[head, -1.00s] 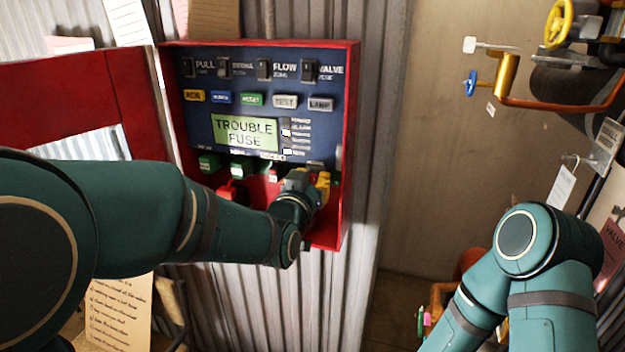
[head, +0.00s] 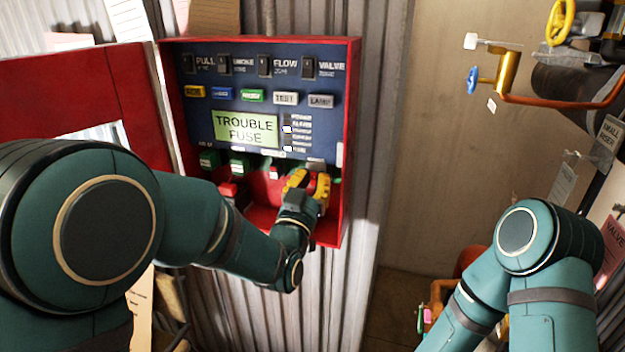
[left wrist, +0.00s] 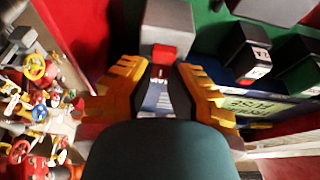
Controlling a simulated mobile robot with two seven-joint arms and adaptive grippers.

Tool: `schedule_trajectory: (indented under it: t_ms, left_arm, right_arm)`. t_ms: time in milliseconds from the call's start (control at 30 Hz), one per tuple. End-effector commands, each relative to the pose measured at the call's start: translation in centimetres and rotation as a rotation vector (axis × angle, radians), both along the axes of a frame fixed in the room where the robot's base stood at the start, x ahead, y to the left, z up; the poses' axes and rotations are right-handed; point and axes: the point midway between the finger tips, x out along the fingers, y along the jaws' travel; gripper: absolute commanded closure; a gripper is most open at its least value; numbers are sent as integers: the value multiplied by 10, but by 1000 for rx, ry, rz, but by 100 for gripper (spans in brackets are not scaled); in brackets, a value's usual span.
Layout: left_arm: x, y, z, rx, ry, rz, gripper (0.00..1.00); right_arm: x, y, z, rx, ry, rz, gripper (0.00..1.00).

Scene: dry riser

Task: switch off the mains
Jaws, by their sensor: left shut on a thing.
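The red alarm panel (head: 352,110) stands open on the corrugated wall, with a dark blue face and a lit display (head: 245,130) reading "TROUBLE FUSE". My left gripper (head: 308,182) reaches into the lower right of the box, its yellow fingers upright. In the left wrist view, the left gripper (left wrist: 160,68) is shut on a small red lever at the front of a grey block (left wrist: 167,22), which looks like the mains switch. My fingers hide most of it in the head view. My right gripper is out of view; only the right arm shows.
Green terminal blocks (head: 209,160) and a red part (head: 230,190) sit left of the gripper inside the box. The red door (head: 100,90) is swung open to the left. Copper pipework with a blue valve handle (head: 472,80) is at upper right.

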Motion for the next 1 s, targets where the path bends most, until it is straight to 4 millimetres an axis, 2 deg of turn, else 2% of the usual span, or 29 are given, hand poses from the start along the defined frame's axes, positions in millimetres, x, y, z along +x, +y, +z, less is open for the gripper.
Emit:
schedule_trajectory:
  t_ms: [133, 167, 233, 533, 667, 767, 1000]
  left_arm:
    - [1, 0, 4, -3, -8, 1, 100]
    - [1, 0, 4, -3, -8, 1, 74]
    - [1, 0, 3, -2, -7, 1, 50]
    - [0, 0, 1, -1, -2, 1, 50]
    - [-7, 2, -2, 0, 1, 1, 50]
    - [-19, 7, -6, -1, 1, 1, 50]
    - [-63, 21, -22, -2, 1, -1, 50]
  right_arm:
    - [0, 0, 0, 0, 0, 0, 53]
    - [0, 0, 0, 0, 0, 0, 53]
    - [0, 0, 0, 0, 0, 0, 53]
    - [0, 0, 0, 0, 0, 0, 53]
    - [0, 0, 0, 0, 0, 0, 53]
    - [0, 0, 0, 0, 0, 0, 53]
    - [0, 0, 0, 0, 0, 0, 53]
